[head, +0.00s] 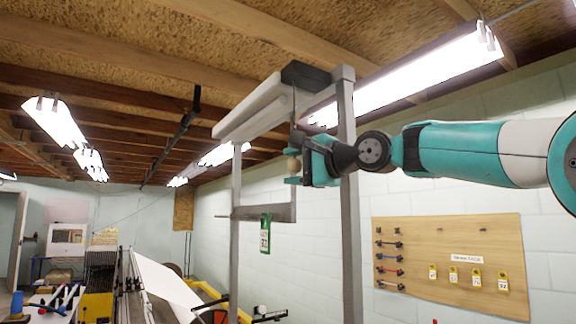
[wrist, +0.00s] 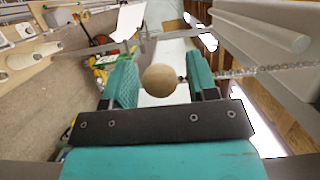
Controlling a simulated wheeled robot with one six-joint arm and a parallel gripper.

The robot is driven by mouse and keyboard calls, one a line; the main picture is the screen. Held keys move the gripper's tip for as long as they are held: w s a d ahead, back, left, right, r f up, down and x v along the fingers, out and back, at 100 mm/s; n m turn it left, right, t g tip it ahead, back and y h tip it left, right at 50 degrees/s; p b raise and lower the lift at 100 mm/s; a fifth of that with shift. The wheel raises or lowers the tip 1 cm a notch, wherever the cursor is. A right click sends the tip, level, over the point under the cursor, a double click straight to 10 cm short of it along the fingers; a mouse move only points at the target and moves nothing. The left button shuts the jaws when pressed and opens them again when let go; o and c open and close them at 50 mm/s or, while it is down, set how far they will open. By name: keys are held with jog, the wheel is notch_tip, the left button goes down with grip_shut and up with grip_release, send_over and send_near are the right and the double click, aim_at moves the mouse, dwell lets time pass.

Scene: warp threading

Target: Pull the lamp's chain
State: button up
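The lamp (head: 262,108) is a long pale fixture with a dark end cap, high on a grey frame. Its thin chain (head: 294,105) hangs from the cap end to a round wooden ball (head: 293,165). My gripper (head: 294,166) reaches in from the right at the ball's height. In the wrist view the ball (wrist: 160,80) sits between the two fingers of my gripper (wrist: 162,85), with narrow gaps showing on both sides. The chain (wrist: 270,69) runs right from the ball, partly hidden by the right finger. The fingers are open.
A grey upright post (head: 348,200) stands close behind my wrist. A crossbar with a green tag (head: 265,233) hangs below the gripper. A wooden board (head: 450,262) with tools and yellow tags is on the right wall. Lit ceiling lights (head: 420,75) are overhead.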

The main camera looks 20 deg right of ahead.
jog(key=c, duration=0.5)
jog(key=shift+c, duration=0.2)
jog(key=shift+f, duration=0.15)
jog(key=shift+f+b, duration=0.9)
jog(key=shift+f, duration=0.15)
jog(key=o, duration=1)
jog(key=shift+r, duration=0.1)
jog(key=shift+o, duration=0.2)
jog(key=b+v, duration=0.2)
jog(key=v, duration=0.7)
